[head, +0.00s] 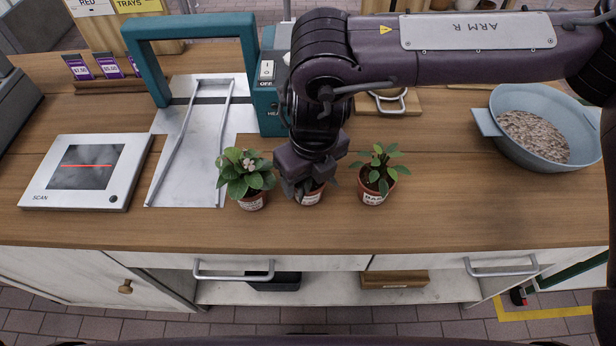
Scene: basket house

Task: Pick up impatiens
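Three small terracotta pots with white labels stand in a row near the counter's front edge. The left plant (246,173) has broad green leaves and a pale pinkish bloom. The middle pot (312,197) is mostly covered by my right gripper, and its plant is hidden. The right plant (380,170) has green leaves and no visible bloom. The labels are too small to read surely, so I cannot tell by label which is the impatiens. My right gripper (308,186) points down over the middle pot, fingers around its top; whether they grip it is unclear. My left gripper is out of view.
A teal-framed sealing machine (270,108) with a metal tray stands behind the pots at left. A scanner (86,172) lies further left. A blue-grey bowl (512,150) of flakes stands at right. The counter between right plant and bowl is clear.

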